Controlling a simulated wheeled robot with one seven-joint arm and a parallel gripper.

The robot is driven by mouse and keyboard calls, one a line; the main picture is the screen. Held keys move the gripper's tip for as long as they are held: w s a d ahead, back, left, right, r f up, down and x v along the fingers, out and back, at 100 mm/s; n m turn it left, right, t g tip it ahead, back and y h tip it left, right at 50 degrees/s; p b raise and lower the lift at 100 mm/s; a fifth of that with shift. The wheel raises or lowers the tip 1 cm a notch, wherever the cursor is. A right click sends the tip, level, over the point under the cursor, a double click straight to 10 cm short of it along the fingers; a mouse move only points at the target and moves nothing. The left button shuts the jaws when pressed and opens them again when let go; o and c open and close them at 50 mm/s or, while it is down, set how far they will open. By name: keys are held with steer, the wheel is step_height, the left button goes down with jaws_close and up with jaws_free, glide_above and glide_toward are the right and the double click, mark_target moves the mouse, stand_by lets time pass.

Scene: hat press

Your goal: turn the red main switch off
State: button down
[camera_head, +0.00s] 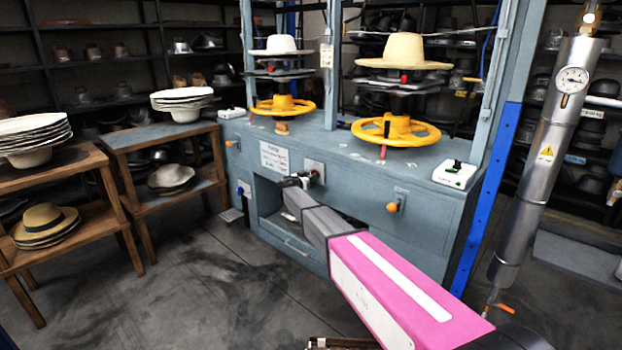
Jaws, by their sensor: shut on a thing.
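The red main switch (316,175) is on a pale plate on the front of the blue-grey hat press (250,150), right of a white sign. It is small here and mostly covered by my gripper, so its angle cannot be told. My gripper (306,179) is at the switch, shut on it. The fingers are small and dark in this view. My arm reaches up to it from the lower right.
Two yellow handwheels (396,130) stand on the press top under pale hats. Orange knobs (392,207) stick out of its front. Wooden tables (70,168) with hats stand left. A grey cylinder with a gauge (545,150) stands right. The floor at front left is clear.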

steer(key=shift+n, duration=0.3)
steer(key=n, duration=0.3)
steer(key=shift+n, duration=0.3)
steer(key=n, duration=0.4)
steer(key=shift+a+n, duration=0.1)
steer(key=shift+n, duration=0.2)
steer(key=n, duration=0.4)
steer(key=shift+f+n, duration=0.1)
steer(key=shift+n, duration=2.4)
steer(key=c, duration=1)
jaws_free()
steer(key=shift+a, duration=0.1)
